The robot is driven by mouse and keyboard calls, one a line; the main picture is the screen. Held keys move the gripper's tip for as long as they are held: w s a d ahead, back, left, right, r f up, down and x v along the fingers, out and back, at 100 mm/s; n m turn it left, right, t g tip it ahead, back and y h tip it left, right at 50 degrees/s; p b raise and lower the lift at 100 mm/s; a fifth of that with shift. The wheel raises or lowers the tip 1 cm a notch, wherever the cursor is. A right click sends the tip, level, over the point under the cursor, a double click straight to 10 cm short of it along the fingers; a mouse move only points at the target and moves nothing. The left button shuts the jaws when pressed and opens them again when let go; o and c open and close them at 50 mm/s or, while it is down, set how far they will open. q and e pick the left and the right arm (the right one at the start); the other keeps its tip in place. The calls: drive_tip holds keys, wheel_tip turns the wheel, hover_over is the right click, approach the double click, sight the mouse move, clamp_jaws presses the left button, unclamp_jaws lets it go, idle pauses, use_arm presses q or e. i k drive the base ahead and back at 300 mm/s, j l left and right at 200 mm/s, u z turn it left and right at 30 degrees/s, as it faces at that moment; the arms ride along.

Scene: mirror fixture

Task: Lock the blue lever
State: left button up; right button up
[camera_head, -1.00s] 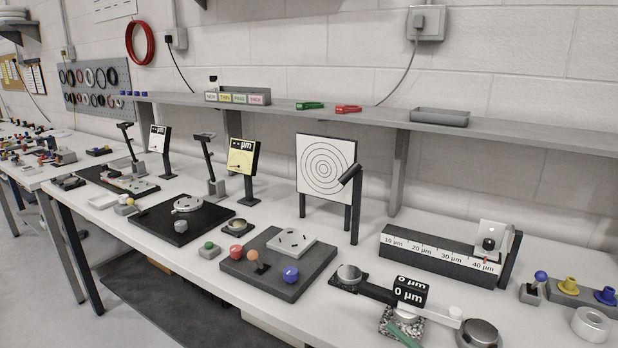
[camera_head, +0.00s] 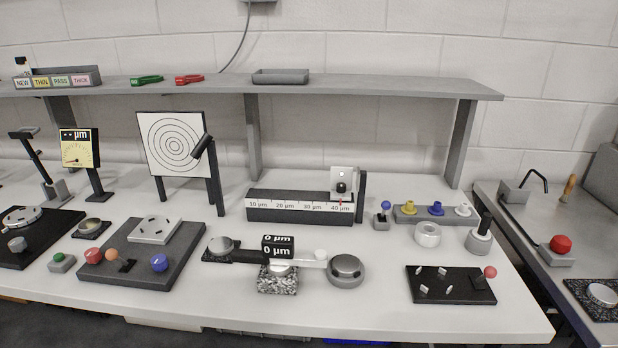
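Several blue-topped parts are in view, and I cannot tell for certain which is the blue lever. A blue ball (camera_head: 385,205) tops a short stem on a small grey block. A blue knob (camera_head: 436,208) sits between a yellow and a white one on a grey bar. A larger blue knob (camera_head: 159,262) is at the front right of a dark plate (camera_head: 190,255), which also carries a red knob (camera_head: 94,256), an orange ball (camera_head: 112,254) on a lever and a light slotted block (camera_head: 156,229). Whether any is locked cannot be seen. Neither gripper is in view.
A gauge with "0 µm" displays (camera_head: 278,246) and a long scale block (camera_head: 300,206) occupy the bench middle. A black plate (camera_head: 450,284) with silver pieces and a pink ball is at right. The white bench (camera_head: 330,306) is clear along its front. A shelf (camera_head: 330,88) runs behind.

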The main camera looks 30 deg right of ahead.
sight(385, 205)
drive_tip(key=z, duration=1.35)
drive_tip(key=k+l+u, duration=0.2)
drive_tip(key=l, duration=1.3)
drive_tip(key=i+l, duration=0.05)
drive_tip(key=i, duration=0.05)
